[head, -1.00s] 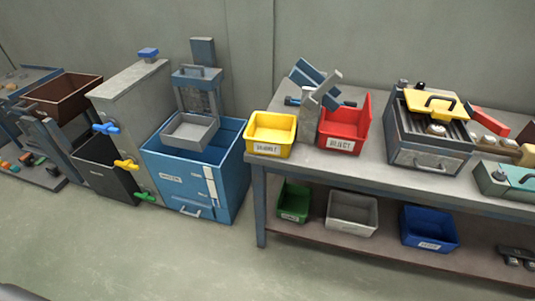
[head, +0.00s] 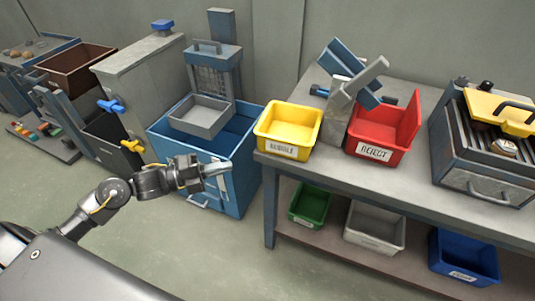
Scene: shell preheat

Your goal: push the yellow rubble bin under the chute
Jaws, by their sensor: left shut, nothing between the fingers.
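The yellow rubble bin (head: 289,128) sits empty on the left end of the grey bench, its white label facing me. The chute (head: 354,80), a blue trough on a grey stand, is just right of and behind it. The bin stands left of the stand, not visibly beneath the trough. My left gripper (head: 230,166) is shut and empty, in front of the blue water tank and left of the yellow bin, apart from it. My right gripper is not in view.
A red reject bin (head: 372,153) stands right of the chute stand. The bench top (head: 415,183) is bare in front of it. A grill-like box (head: 480,180) with a yellow lid is further right. The blue tank (head: 190,152) stands left of the bench. Green, grey and blue bins sit on the lower shelf.

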